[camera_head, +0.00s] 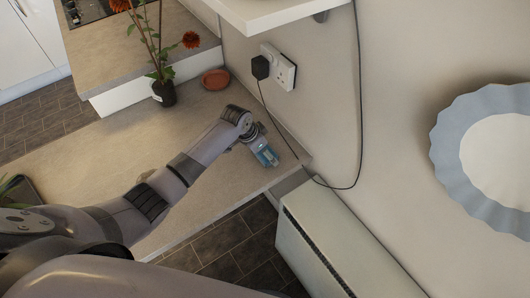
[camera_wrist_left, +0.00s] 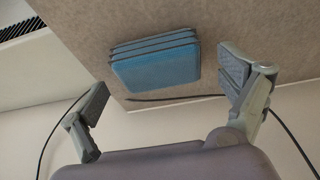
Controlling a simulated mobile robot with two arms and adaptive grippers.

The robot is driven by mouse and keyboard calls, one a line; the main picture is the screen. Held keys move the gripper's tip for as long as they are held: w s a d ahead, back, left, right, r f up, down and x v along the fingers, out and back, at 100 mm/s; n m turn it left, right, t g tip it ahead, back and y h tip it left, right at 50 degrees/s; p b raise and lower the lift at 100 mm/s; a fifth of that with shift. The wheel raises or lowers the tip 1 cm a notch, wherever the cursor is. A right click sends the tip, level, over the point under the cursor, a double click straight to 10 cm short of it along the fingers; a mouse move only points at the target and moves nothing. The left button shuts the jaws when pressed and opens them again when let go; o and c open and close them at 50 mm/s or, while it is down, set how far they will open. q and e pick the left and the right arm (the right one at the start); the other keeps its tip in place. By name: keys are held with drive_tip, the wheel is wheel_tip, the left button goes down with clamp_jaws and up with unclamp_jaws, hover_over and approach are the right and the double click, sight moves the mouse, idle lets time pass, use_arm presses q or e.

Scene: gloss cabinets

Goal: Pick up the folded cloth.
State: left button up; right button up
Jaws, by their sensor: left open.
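The folded cloth (camera_wrist_left: 156,66) is a blue stack of several layers with dark edges, lying on the counter. In the left wrist view it sits ahead of my left gripper (camera_wrist_left: 168,94), between the lines of its two spread fingers and touching neither. The gripper is open and empty. In the head view my left arm reaches over the counter, and the left gripper (camera_head: 262,146) is over the cloth (camera_head: 267,156) near the counter's right end. The gripper partly hides the cloth there. My right gripper is not in view.
The counter (camera_head: 105,150) ends just right of the cloth, beside a wall with a socket (camera_head: 279,68) and a hanging black cable. A potted red flower (camera_head: 163,92) and a terracotta saucer (camera_head: 215,79) stand farther back. A white heater (camera_head: 335,250) is below the counter's end.

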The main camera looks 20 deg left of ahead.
use_arm(q)
drive_tip(key=shift+x, duration=0.8)
drive_tip(key=shift+s, duration=0.1)
drive_tip(key=shift+c, duration=0.7)
drive_tip(key=c, duration=1)
drive_tip(key=shift+r, duration=0.15)
wheel_tip(320, 180, up, 20)
drive_tip(key=b, duration=0.1)
drive_tip(key=shift+b, duration=0.4)
